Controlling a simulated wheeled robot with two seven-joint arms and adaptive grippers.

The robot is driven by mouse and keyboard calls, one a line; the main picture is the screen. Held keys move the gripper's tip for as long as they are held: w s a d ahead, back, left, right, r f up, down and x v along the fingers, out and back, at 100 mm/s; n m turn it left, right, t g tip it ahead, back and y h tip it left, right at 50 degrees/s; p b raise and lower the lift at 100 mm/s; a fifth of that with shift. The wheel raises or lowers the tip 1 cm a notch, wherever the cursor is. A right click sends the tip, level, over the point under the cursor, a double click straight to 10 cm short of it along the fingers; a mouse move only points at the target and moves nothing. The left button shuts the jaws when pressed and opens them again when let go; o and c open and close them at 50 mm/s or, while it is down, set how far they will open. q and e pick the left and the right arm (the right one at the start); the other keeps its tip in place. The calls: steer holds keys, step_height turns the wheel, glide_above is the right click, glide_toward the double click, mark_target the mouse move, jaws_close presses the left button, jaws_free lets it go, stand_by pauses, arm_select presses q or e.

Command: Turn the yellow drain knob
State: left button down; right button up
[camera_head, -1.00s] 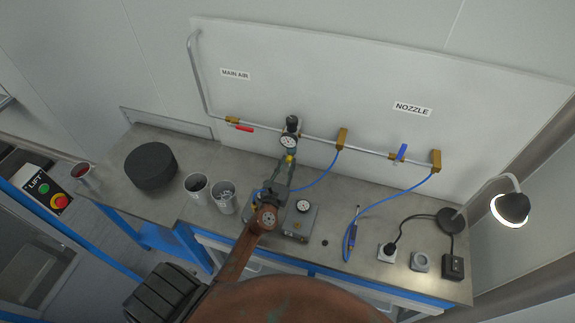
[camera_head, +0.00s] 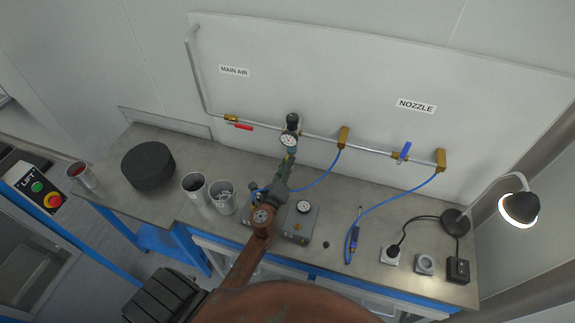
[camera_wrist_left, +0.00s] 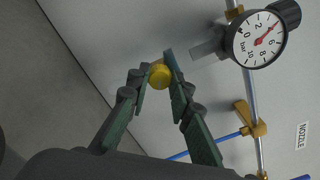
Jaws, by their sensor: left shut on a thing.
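The yellow drain knob (camera_wrist_left: 160,75) shows in the left wrist view between the fingertips of my left gripper (camera_wrist_left: 157,70). The green-grey fingers are shut on it from both sides. In the head view my left gripper (camera_head: 288,162) reaches to just below the round pressure gauge (camera_head: 288,140) on the wall pipe, and its fingers hide most or all of the knob there. The gauge also shows in the left wrist view (camera_wrist_left: 258,40), with a red needle.
A red-handled valve (camera_head: 243,126) is left of the gauge and a blue-handled valve (camera_head: 405,151) is right of it. Below stand two metal cups (camera_head: 195,190), a grey box with a dial (camera_head: 301,222), a blue hose (camera_head: 375,207) and a lamp (camera_head: 519,207).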

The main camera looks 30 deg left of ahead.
arm_select(q)
steer(key=shift+f+n+b, duration=0.1)
steer(key=shift+n+b, duration=0.2)
steer(key=shift+n, duration=1.2)
steer(key=c, duration=1.7)
jaws_free()
steer(key=shift+c, duration=0.2)
steer(key=v, duration=0.7)
steer(key=shift+s, duration=0.3)
